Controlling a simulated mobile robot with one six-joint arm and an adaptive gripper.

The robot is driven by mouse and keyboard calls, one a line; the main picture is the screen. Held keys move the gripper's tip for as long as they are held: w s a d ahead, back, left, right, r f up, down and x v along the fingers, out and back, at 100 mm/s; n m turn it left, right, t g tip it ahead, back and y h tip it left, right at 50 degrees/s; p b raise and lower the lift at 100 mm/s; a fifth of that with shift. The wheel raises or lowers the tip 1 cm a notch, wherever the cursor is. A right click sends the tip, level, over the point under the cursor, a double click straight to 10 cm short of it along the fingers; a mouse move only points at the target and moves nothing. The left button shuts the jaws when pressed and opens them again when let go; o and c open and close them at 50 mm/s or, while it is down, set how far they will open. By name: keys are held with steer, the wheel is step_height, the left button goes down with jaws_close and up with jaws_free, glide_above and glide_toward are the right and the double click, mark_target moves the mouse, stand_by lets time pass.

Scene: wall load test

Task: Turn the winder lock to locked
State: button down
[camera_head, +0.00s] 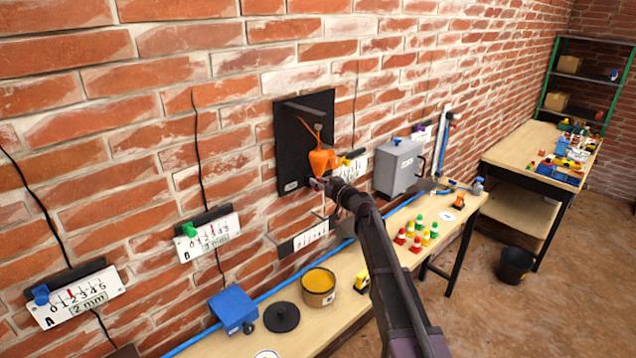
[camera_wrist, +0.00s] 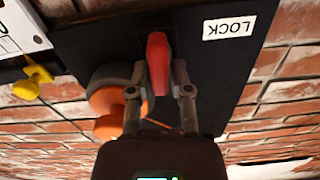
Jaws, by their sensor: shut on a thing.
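The winder lock's red lever (camera_wrist: 158,58) stands out from the black board (camera_wrist: 90,45) in the wrist view. My gripper (camera_wrist: 160,92) is shut on it, one finger on each side. A white "LOCK" label (camera_wrist: 229,26), upside down here, sits right of the lever. In the head view the board (camera_head: 289,120) hangs on the brick wall, and my gripper (camera_head: 318,184) is at its lower edge. The lever cannot be made out there. An orange weight (camera_head: 321,162) hangs in front of the board, just above my gripper.
Wall gauges hang left of the board, with a green clip (camera_head: 189,229) and a blue clip (camera_head: 41,294). A yellow clip (camera_head: 345,162) is close right of my gripper. A grey box (camera_head: 399,167) is further right. The bench (camera_head: 340,318) below holds a tub (camera_head: 318,287) and coloured weights.

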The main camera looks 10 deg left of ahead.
steer(key=m, duration=0.3)
steer(key=shift+w+d+f+m, duration=0.1)
steer(key=shift+m, duration=0.3)
steer(key=m, duration=0.4)
steer(key=shift+w+d+f, duration=0.15)
steer(key=shift+f, duration=0.05)
steer(key=shift+w+f+m+b, duration=0.1)
steer(key=shift+f+m+b, duration=0.1)
steer(key=shift+m, duration=1.3)
steer(key=shift+s+f+m+b, duration=0.1)
steer(key=shift+m+b, duration=0.15)
steer(key=shift+m, duration=1.25)
steer(key=shift+w+f+m+b, duration=0.1)
steer(key=shift+m+b, duration=0.1)
steer(key=shift+m, duration=1.3)
steer(key=c, duration=0.6)
jaws_free()
steer(key=shift+c, duration=0.2)
steer(key=shift+d, duration=0.1)
